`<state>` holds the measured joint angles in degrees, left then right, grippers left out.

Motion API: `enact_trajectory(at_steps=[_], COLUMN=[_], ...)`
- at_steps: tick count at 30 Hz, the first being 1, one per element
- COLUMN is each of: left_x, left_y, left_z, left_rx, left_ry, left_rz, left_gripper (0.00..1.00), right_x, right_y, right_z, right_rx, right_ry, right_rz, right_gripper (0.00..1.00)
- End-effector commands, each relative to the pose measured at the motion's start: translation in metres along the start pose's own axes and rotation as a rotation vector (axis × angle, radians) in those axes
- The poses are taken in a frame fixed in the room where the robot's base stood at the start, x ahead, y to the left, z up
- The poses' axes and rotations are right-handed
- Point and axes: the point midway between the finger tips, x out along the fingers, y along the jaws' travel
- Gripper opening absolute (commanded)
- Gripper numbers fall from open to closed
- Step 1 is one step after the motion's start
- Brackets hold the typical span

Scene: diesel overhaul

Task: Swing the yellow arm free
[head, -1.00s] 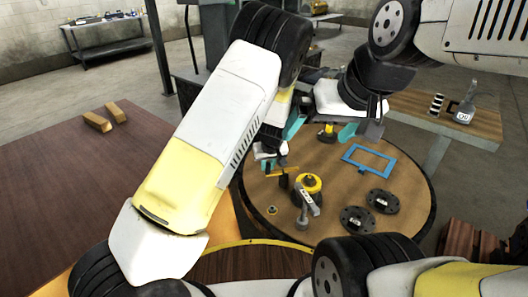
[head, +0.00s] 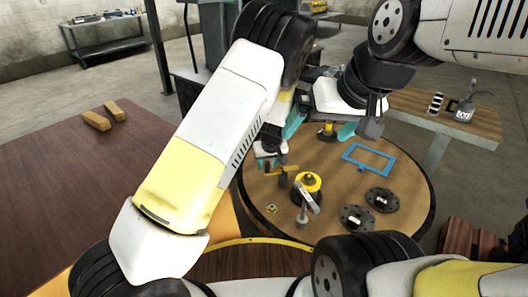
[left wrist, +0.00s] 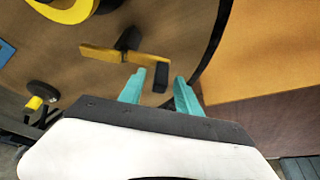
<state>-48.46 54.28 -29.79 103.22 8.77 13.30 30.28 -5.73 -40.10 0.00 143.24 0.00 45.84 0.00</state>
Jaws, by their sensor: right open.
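The yellow arm (head: 282,169) is a short flat bar on a dark post on the round table (head: 345,225). In the left wrist view the yellow arm (left wrist: 105,54) lies across the picture, with a black block (left wrist: 161,77) at its right end. My left gripper (left wrist: 160,88) is open, with its teal fingertips around or just short of that block; contact cannot be told. In the head view my left gripper (head: 269,163) is partly hidden by my own arm. My right gripper (head: 321,130) is open and empty over the far part of the table.
Close by the arm stands a yellow-ringed black hub (head: 308,182) with a grey lever (head: 304,208). A blue frame (head: 368,159) and two dark discs (head: 382,199) (head: 356,218) lie to the right. A small nut (head: 271,208) lies at the left. A brown table (head: 80,190) is further left.

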Motion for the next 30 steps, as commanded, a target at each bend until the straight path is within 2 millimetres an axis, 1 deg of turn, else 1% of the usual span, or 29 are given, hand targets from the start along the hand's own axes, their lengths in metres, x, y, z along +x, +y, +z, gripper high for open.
enact_trajectory(at_steps=[5,9,12,15,19,27,30], left_x=[-0.021,-0.047,-0.062,-0.072,-0.077,-0.077,-0.084], left_y=[0.002,0.002,0.001,0.001,0.000,0.000,-0.005], left_z=[-0.001,-0.001,-0.001,0.000,0.000,0.000,-0.002], left_rx=[0.000,0.000,0.000,0.001,0.000,-0.001,-0.012], left_ry=[0.002,0.003,0.002,0.001,-0.001,-0.001,-0.010], left_rz=[0.003,0.004,0.002,0.002,0.000,0.000,0.012], left_gripper=[0.40,0.40,0.40,0.40,0.40,0.40,0.40], right_x=[0.000,0.000,0.000,0.000,0.000,0.000,0.000], right_y=[0.000,0.000,0.000,0.000,0.000,0.000,0.000], right_z=[0.000,0.000,0.000,0.000,0.000,0.000,0.000], right_rx=[0.000,0.000,0.000,0.000,0.000,0.000,0.000], right_ry=[0.000,0.000,0.000,0.000,0.000,0.000,0.000], right_rz=[0.000,0.000,0.000,0.000,0.000,0.000,0.000], right_gripper=[1.00,1.00,1.00,1.00,1.00,1.00,1.00])
